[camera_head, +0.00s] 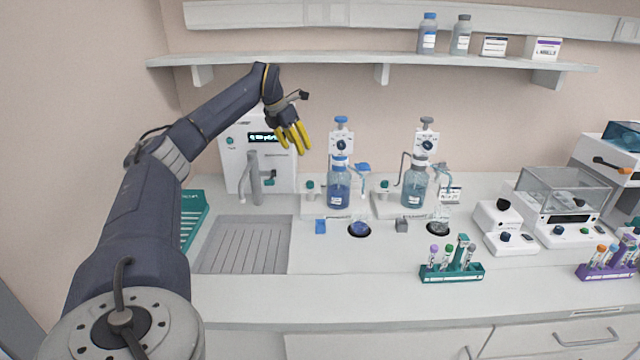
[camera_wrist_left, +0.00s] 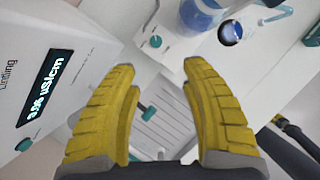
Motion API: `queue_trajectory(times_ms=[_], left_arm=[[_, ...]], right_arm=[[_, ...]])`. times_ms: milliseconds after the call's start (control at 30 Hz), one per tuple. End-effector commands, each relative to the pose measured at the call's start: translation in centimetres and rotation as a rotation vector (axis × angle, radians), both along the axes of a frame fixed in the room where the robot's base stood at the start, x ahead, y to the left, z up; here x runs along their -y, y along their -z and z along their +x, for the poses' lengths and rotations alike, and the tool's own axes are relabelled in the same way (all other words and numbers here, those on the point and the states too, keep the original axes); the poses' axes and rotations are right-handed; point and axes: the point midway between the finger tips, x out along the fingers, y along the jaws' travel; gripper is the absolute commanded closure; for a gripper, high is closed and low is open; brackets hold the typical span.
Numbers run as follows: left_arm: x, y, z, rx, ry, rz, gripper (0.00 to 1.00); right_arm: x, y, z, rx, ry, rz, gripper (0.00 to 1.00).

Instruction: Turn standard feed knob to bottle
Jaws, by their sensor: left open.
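My left gripper (camera_head: 295,146) has yellow fingers and hangs open and empty in front of the white display unit, left of the blue-bottle station. In the left wrist view the gripper (camera_wrist_left: 158,72) has its fingers spread with nothing between them. The blue bottle (camera_head: 339,188) stands under a white head with a dark knob (camera_head: 342,145). The greyish bottle (camera_head: 414,188) stands under a similar head with a dark knob (camera_head: 428,144). Teal knobs (camera_head: 309,185) (camera_head: 384,184) sit on the two station bases. I cannot tell which knob is the standard feed knob. My right gripper is out of view.
The white display unit (camera_head: 240,170) has a tap and stands behind a grooved drain area (camera_head: 245,245). A teal tube rack (camera_head: 452,272) stands at the bench front. A shelf (camera_head: 330,62) runs above.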

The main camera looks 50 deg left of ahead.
Motion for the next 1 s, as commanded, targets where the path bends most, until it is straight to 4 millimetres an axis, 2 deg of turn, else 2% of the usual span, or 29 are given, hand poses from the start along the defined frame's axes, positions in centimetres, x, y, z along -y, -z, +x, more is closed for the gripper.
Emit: queue_trajectory(times_ms=[100,267,800,1000], left_arm=[[-0.7,0.8,-0.4,-0.025,-0.025,0.017,0.54],[-0.9,2.3,0.0,-0.034,-0.031,0.022,0.54],[-1.0,11.2,3.7,-0.032,-0.029,0.020,0.54],[-1.1,13.9,4.9,-0.030,-0.029,0.019,0.54]], right_arm=[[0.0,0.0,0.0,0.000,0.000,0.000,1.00],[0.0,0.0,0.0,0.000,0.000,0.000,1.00],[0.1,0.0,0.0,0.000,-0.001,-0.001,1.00],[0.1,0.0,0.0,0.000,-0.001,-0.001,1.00]])
